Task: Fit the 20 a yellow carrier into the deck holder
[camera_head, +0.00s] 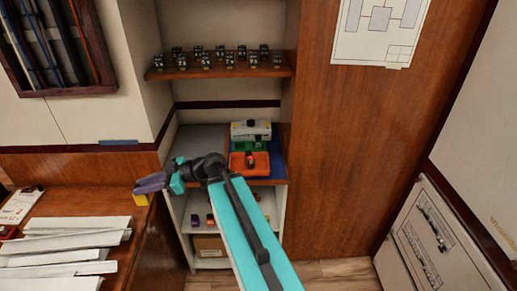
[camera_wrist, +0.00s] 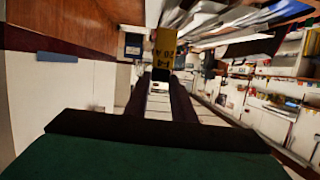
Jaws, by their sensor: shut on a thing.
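The yellow carrier (camera_wrist: 166,46) is between the fingertips of my gripper (camera_wrist: 160,76) in the wrist view, its dark upside-down lettering showing what looks like 20 A. In the head view my gripper (camera_head: 148,187) is at the left, with the yellow carrier (camera_head: 140,200) below its tip. It is held out in the air near the wooden bench, apart from the shelves. An orange holder (camera_head: 238,169), a green holder (camera_head: 236,147) and a white holder (camera_head: 240,135) stand on the middle shelf, right of my gripper. I cannot tell which is the deck holder.
Several small dark pieces stand on the upper shelf (camera_head: 170,73). Small coloured pieces sit on a lower shelf beneath my arm. White strips (camera_head: 65,243) cover much of the bench at left. A wooden panel (camera_head: 345,150) bounds the shelves at right. The middle shelf's left part is clear.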

